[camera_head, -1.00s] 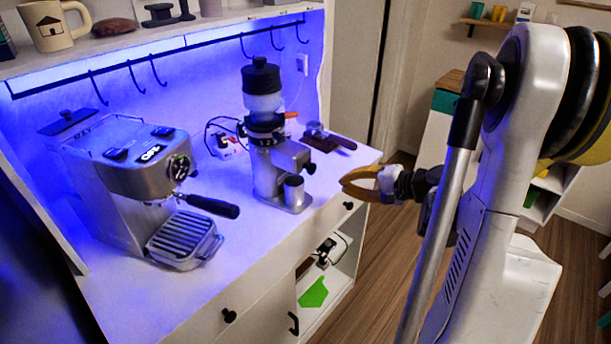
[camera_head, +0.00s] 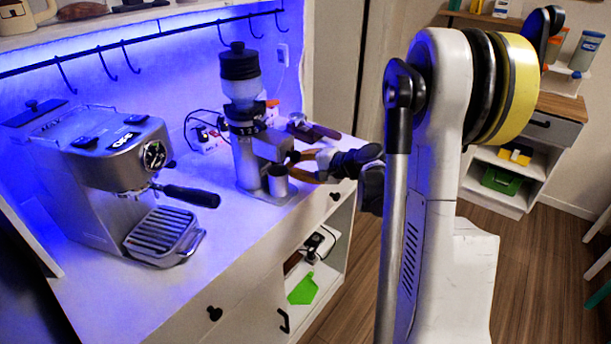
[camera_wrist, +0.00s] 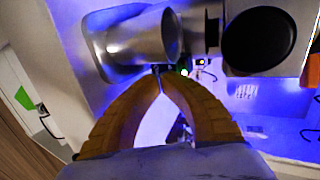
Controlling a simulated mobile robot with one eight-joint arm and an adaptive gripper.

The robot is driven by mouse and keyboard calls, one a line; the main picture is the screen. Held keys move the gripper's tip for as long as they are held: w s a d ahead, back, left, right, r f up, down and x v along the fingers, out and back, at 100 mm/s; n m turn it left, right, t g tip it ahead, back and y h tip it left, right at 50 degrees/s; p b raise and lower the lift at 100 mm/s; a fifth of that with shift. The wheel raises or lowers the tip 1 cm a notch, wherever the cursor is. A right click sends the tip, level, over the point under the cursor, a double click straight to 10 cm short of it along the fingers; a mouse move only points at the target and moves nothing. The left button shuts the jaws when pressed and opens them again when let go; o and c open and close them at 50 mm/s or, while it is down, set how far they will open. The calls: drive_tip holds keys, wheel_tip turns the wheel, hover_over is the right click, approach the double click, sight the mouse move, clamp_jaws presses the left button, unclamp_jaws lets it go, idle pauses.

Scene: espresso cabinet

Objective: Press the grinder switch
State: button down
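The grinder (camera_head: 244,165) stands upright on the white counter, silver with a black-topped hopper (camera_head: 240,82). A metal cup (camera_head: 278,182) sits at its front, under the spout; it also shows in the wrist view (camera_wrist: 140,38). My gripper (camera_head: 294,165) has its orange fingers at the grinder's right front side, beside the cup and spout. In the wrist view my gripper (camera_wrist: 162,72) has its fingertips together with nothing visible held. A small green light (camera_wrist: 184,72) shows just right of the tips. I cannot clearly make out the switch or whether the fingertips touch it.
The espresso machine (camera_head: 115,185) with its black-handled portafilter (camera_head: 190,196) stands left of the grinder. A power strip (camera_head: 208,138) with cables lies behind the grinder. A dark tool (camera_head: 312,130) lies behind my gripper. The open cabinet shelf (camera_head: 318,280) is below.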

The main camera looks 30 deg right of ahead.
drive_tip(key=shift+w+a, duration=0.15)
drive_tip(key=shift+w, duration=0.2)
drive_tip(key=shift+w+a+r+p, duration=0.2)
drive_tip(key=shift+w+r+p, duration=0.1)
drive_tip(key=shift+w, duration=0.1)
drive_tip(key=shift+f, duration=0.1)
drive_tip(key=shift+r+p, duration=0.4)
drive_tip(key=shift+r, duration=0.45)
